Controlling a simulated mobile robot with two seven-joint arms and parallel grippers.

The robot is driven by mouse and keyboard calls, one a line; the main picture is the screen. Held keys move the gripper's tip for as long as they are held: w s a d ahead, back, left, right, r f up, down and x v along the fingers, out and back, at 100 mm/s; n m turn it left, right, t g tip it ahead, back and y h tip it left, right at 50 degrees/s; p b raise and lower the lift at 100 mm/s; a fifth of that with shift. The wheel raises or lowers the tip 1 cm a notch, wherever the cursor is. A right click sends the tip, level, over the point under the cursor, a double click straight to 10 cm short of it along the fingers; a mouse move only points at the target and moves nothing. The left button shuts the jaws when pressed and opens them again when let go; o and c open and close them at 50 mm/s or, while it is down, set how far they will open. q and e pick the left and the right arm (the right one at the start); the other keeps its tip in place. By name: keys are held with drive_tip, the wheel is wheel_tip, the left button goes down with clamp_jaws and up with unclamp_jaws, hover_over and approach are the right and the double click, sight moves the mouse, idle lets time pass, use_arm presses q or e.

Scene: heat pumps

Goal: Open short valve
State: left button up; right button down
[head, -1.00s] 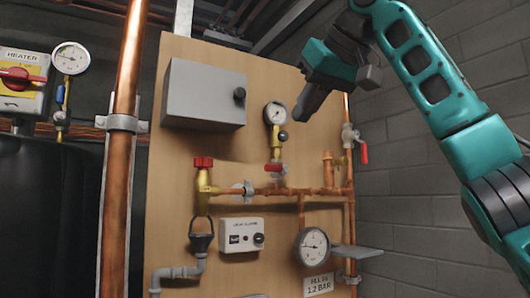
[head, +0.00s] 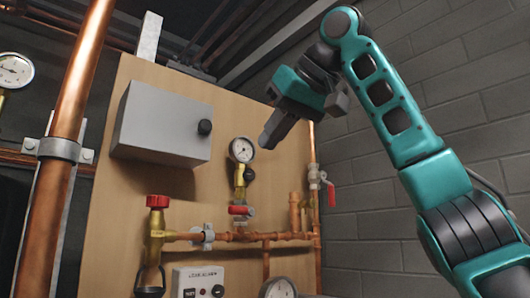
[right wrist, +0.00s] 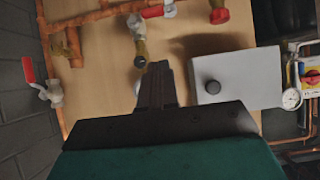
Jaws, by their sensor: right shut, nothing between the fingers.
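A valve with a short red handle (head: 240,210) sits below the small gauge on the wooden board; in the right wrist view its red handle (right wrist: 152,11) is at the top edge. Another valve with a red lever (head: 331,194) hangs at the board's right edge and also shows in the right wrist view (right wrist: 29,70). A brass valve with a red knob (head: 157,201) stands at the left. I cannot tell for sure which is the short valve. My right gripper (head: 267,140) is shut and empty, up near the gauge, apart from the valves. My left gripper is out of view.
A grey box (head: 160,128) with a black knob juts from the board, left of the gauge (head: 242,150). Copper pipes (head: 260,237) run across below. A thick vertical copper pipe (head: 70,130) stands at left, and a block wall (head: 375,190) at right.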

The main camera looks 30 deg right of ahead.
hover_over(243, 211)
drive_tip(key=s, duration=0.2)
wheel_tip(243, 211, down, 6)
drive_tip(key=f, duration=0.1)
drive_tip(key=shift+w+a+f, duration=0.1)
drive_tip(key=shift+a+f, duration=0.2)
drive_tip(key=shift+f, duration=0.5)
drive_tip(key=shift+w, duration=0.1)
